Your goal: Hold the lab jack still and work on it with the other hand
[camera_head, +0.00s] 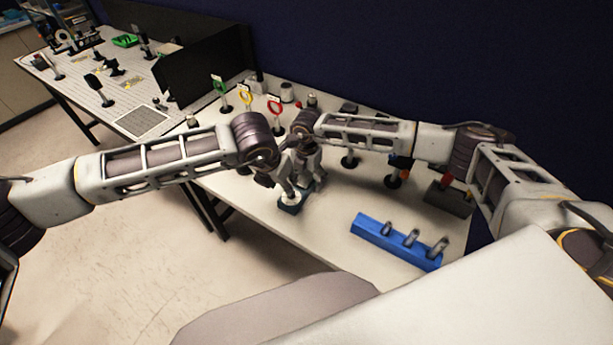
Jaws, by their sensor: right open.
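The lab jack (290,207) is a small dark block with a lighter top, standing on the white table near its front left edge. My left gripper (287,186) points down at it from the left, close above or at its near side; whether it touches the jack I cannot tell. My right gripper (312,182) is open, pointing down just right of and behind the jack, close beside the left gripper. The grippers overlap in the picture and hide part of the jack, and the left jaws are too small to read.
A blue rack (370,231) with several metal pieces lies at the front right. Green, yellow and red ring-topped tools (274,108) stand behind the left arm. Dark posts (393,181) and a dark block (448,198) stand to the right. The table between jack and rack is clear.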

